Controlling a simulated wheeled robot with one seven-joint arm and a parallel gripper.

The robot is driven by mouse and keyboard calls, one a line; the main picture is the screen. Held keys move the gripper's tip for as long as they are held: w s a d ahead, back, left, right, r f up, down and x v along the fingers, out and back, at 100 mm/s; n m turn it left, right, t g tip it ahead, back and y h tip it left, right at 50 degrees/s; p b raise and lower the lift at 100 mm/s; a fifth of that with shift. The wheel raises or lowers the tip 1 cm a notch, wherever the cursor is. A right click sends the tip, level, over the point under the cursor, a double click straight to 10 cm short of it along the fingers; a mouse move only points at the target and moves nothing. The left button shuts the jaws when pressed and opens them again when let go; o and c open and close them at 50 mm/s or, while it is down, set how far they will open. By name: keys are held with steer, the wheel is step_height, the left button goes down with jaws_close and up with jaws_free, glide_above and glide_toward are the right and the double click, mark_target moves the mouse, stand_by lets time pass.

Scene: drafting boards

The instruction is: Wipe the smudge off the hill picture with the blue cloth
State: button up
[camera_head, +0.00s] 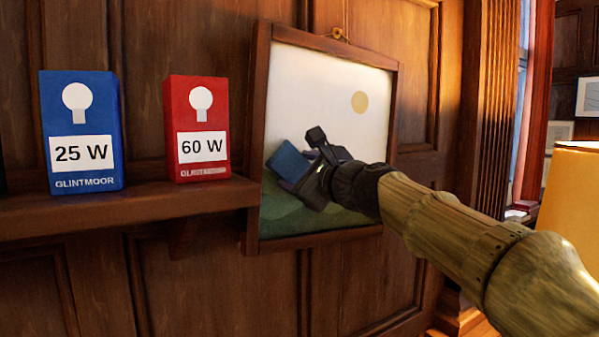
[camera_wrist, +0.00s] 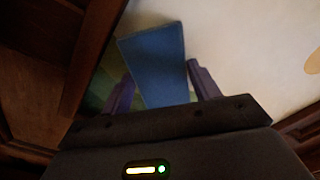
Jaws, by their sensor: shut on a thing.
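The hill picture (camera_head: 325,95) hangs in a brown wooden frame on the panelled wall, with a pale sky, a yellow sun and green hills at the bottom. My gripper (camera_head: 301,174) is in front of its lower left part. It is shut on the blue cloth (camera_head: 288,160), which is at the picture's surface near the left frame edge; I cannot tell if it touches. In the wrist view the blue cloth (camera_wrist: 155,62) shows between the two fingers of my gripper (camera_wrist: 158,80). I see no smudge; the cloth and gripper hide part of the picture.
A wooden shelf (camera_head: 110,208) left of the picture holds a blue 25 W box (camera_head: 82,130) and a red 60 W box (camera_head: 197,128), the red one close to the frame. A yellow lampshade (camera_head: 570,200) stands at the right.

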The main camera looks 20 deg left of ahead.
steer(key=shift+w+d+f, duration=0.15)
steer(key=shift+w+d, duration=0.45)
steer(key=shift+w, duration=0.1)
steer(key=shift+w+d+f, duration=0.15)
steer(key=shift+w+d, duration=0.45)
steer(key=shift+w, duration=0.1)
steer(key=shift+w+b, duration=0.1)
steer(key=shift+b, duration=0.2)
steer(key=shift+w+d+f, duration=0.2)
steer(key=shift+w+d, duration=0.4)
steer(key=shift+w, duration=0.05)
steer(key=shift+w+d+f, duration=0.15)
steer(key=shift+w+d, duration=0.4)
steer(key=shift+w, duration=0.05)
steer(key=shift+w+d+f, duration=0.15)
steer(key=shift+w+d, duration=0.45)
steer(key=shift+w, duration=0.1)
steer(key=shift+w+d+f, duration=0.15)
steer(key=shift+w+d, duration=0.4)
steer(key=shift+w, duration=0.1)
steer(key=shift+w+d+f, duration=0.2)
steer(key=shift+w+d, duration=0.4)
steer(key=shift+w, duration=0.1)
steer(key=shift+w+d+f, duration=0.15)
steer(key=shift+w+d, duration=0.4)
steer(key=shift+w, duration=0.1)
